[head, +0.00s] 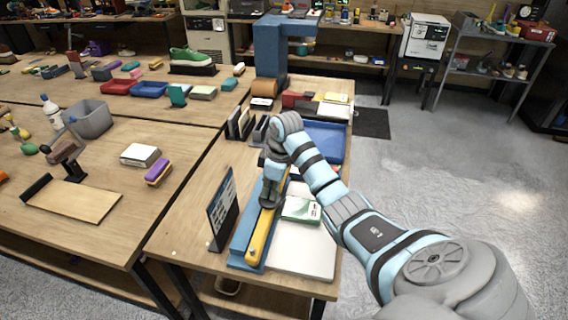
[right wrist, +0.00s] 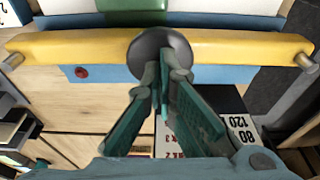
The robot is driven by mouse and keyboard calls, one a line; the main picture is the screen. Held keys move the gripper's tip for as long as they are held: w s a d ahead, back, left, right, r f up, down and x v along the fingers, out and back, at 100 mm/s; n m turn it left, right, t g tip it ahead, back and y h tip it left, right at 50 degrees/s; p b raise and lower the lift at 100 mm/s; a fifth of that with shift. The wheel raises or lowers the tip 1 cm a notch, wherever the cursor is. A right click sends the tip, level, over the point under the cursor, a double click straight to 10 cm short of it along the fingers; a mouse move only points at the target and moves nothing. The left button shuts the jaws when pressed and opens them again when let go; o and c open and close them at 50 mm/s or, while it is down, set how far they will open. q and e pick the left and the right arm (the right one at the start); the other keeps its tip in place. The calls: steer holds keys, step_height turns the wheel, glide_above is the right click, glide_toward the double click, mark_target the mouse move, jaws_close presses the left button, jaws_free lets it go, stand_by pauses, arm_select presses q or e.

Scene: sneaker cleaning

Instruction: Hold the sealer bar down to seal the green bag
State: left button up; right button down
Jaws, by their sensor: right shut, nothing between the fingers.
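The bag sealer has a blue base (head: 240,240) and a long yellow bar (head: 261,236) lying along it. In the right wrist view the yellow bar (right wrist: 235,48) crosses the picture with a dark round knob (right wrist: 150,48) at its middle. My left gripper is out of view.
A dark upright panel (head: 222,212) stands left of the sealer. A white board (head: 305,252) lies to its right. A blue tray (head: 326,140) and a blue column (head: 270,50) stand farther back. Dark dividers (head: 240,122) stand behind the panel.

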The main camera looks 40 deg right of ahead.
steer(key=shift+f+b, duration=0.6)
steer(key=shift+f, duration=0.55)
steer(key=shift+s+p, duration=0.1)
steer(key=shift+p, duration=0.25)
steer(key=shift+s+a+f, duration=0.1)
stand_by(1.4)
steer(key=shift+r+p, duration=0.35)
steer(key=shift+p, duration=0.05)
steer(key=r+p, duration=0.3)
steer(key=r, duration=0.1)
steer(key=r+p, duration=0.3)
steer(key=p, duration=0.1)
steer(key=shift+w+r, duration=0.2)
steer(key=shift+r, duration=0.15)
steer(key=shift+f, duration=0.1)
